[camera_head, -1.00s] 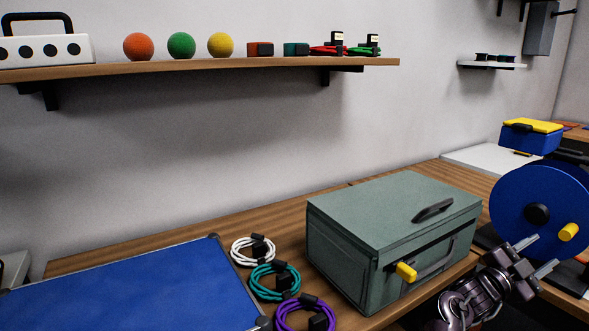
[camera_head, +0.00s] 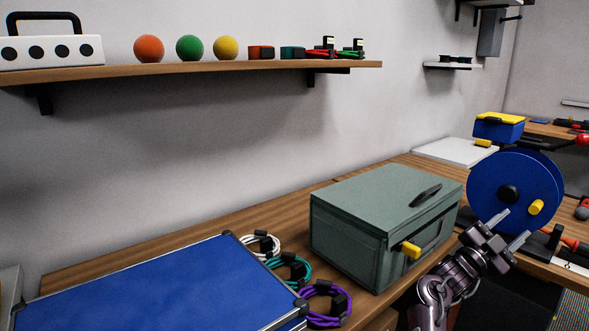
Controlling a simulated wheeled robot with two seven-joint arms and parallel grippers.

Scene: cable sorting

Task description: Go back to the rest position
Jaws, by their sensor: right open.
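My right gripper (camera_head: 509,230) is at the lower right, in front of the blue cable reel (camera_head: 487,190). Its two fingers are spread apart with nothing between them. The gripper is right of the closed grey-green box (camera_head: 362,205), which has a dark handle on its lid and a yellow latch on its front. A white cable coil (camera_head: 262,242), a teal cable coil (camera_head: 291,268) and a purple cable coil (camera_head: 325,303) lie in a row on the bench left of the box. The left gripper is not in view.
A blue panel with a metal frame (camera_head: 160,290) fills the lower left and partly covers the coils. A wall shelf (camera_head: 200,70) holds balls, small blocks and a white case. A blue and yellow box (camera_head: 498,130) stands behind the reel. The wooden bench (camera_head: 200,245) is bare along the wall.

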